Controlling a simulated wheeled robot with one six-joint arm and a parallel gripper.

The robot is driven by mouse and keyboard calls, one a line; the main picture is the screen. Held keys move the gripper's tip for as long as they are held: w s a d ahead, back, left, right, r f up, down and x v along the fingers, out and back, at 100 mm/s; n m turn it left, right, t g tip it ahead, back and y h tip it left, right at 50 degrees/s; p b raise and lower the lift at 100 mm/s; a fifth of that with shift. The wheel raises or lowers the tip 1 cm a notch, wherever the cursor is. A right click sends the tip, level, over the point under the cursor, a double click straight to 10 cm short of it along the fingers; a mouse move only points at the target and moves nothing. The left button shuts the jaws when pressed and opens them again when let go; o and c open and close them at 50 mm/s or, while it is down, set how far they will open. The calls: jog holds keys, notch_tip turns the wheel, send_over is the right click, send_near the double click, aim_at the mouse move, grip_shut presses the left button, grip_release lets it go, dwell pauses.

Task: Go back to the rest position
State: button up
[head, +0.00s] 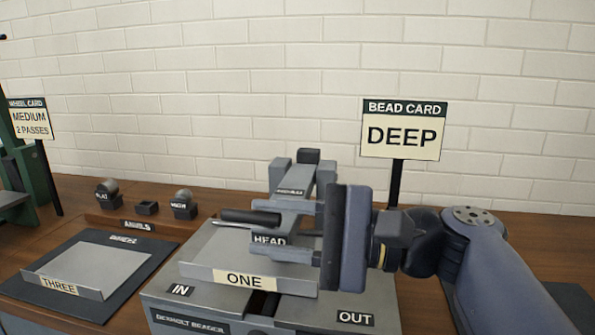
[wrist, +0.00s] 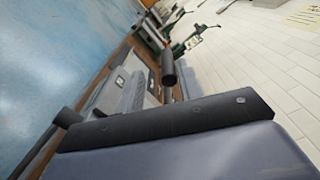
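My gripper (head: 290,230) reaches in from the right in the head view, in front of the grey bead machine (head: 215,325). Its fingers overlap the machine's head block (head: 269,241) in the picture, and I cannot tell whether they touch it. A dark rod (head: 250,216) lies beside the fingers, pointing left. In the wrist view two dark stubs stand well apart beyond the gripper's body (wrist: 168,140), with no held object visible between them. A grey sheet tray labelled ONE (head: 215,262) sits on the machine.
A grey tray labelled THREE (head: 95,268) lies on a dark mat at left. Small anvils (head: 184,205) stand behind it. The bead card sign (head: 403,130) reads DEEP, on a post behind my arm. The wheel card (head: 30,120) reads MEDIUM, 2 PASSES. A white brick wall closes the back.

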aim_at(223, 211)
jog(key=a, duration=0.2)
jog(key=shift+w+a, duration=0.2)
jog(key=shift+a, duration=0.2)
jog(key=shift+w+r+p, duration=0.15)
jog(key=shift+r+p, duration=0.35)
jog(key=shift+r, duration=0.15)
jog(key=shift+w+d+r+m+p, duration=0.15)
jog(key=shift+r+m+p, duration=0.15)
jog(key=shift+r+p, duration=0.15)
